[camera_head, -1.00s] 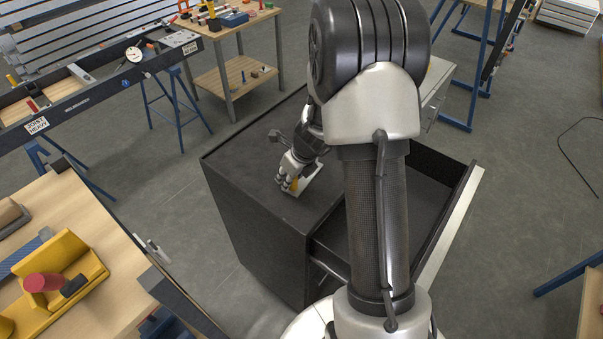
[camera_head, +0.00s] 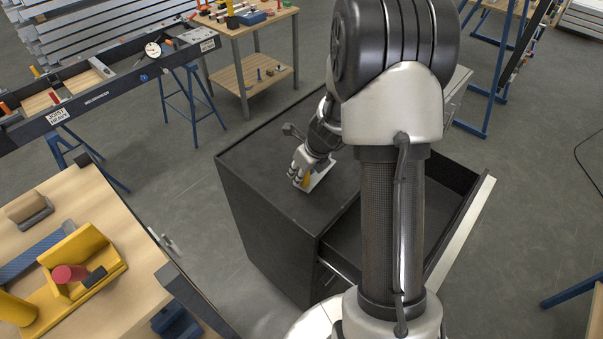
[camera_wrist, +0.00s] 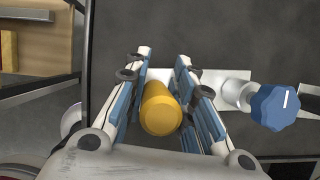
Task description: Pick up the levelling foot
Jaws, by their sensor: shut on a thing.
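My gripper (camera_wrist: 165,98) is over the top of a dark cabinet (camera_head: 268,165), fingers pointing down. Its two blue-and-white fingers are closed on a yellow-orange cylinder (camera_wrist: 160,110) with a rounded end. In the head view, a bit of orange (camera_head: 306,181) shows beside the fingers (camera_head: 298,178). A pale flat plate (camera_wrist: 210,80) lies beneath and behind the cylinder; its edge also shows in the head view (camera_head: 321,178). I cannot tell whether the cylinder and plate are one piece, or see a gap below. No other part is clearly recognisable as a levelling foot.
A blue star-shaped knob (camera_wrist: 275,106) on a metal stem sits right of the fingers in the wrist view. The cabinet's drawer (camera_head: 447,215) stands open and empty-looking. A wooden bench (camera_head: 115,290) with a yellow block fixture (camera_head: 75,262) is at the left. Grey floor lies between.

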